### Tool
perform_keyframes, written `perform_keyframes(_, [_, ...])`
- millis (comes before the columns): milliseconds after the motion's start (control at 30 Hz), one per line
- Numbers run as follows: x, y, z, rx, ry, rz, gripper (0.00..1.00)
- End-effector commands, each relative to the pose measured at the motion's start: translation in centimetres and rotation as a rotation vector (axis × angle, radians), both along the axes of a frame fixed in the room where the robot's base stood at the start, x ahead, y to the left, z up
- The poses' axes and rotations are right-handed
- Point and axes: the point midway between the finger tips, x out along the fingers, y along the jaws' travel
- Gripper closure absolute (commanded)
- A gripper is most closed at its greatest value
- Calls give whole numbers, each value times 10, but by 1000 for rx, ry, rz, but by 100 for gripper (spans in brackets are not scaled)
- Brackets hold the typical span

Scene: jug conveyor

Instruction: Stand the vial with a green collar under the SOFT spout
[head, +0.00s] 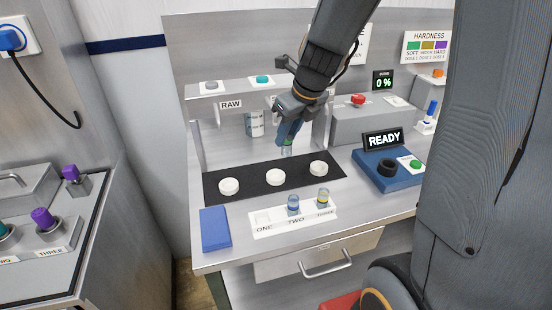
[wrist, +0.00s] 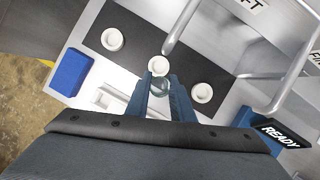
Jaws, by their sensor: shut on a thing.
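My gripper (head: 287,146) is shut on a clear vial (wrist: 160,84). In the head view the vial's lower end (head: 287,152) shows below the fingers, apparently above the black mat; its collar cannot be made out. In the wrist view my gripper (wrist: 161,90) holds it beside the middle white pad (wrist: 157,65), overlapping the pad's near edge in the picture. A bent metal spout (wrist: 180,28) ends close to that pad, with a label ending in "FT" (wrist: 250,4) near it. In the head view, the SOFT label is hidden by my arm.
The black mat (head: 250,181) bears white pads at left (head: 229,186), middle (head: 275,177) and right (head: 319,168). In front, a white rack (head: 262,232) has slot ONE empty, a blue-collared vial (head: 293,205) in TWO, a yellow-collared vial (head: 323,196) in THREE. A blue block (head: 215,227) lies left.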

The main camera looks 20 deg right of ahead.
Motion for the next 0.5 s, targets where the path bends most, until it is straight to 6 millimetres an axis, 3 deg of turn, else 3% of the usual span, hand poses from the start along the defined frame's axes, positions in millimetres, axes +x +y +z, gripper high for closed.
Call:
perform_keyframes(233, [46,21,1,-1,1,3,100])
perform_keyframes(500, [43,18,-61,2,4,-2,100])
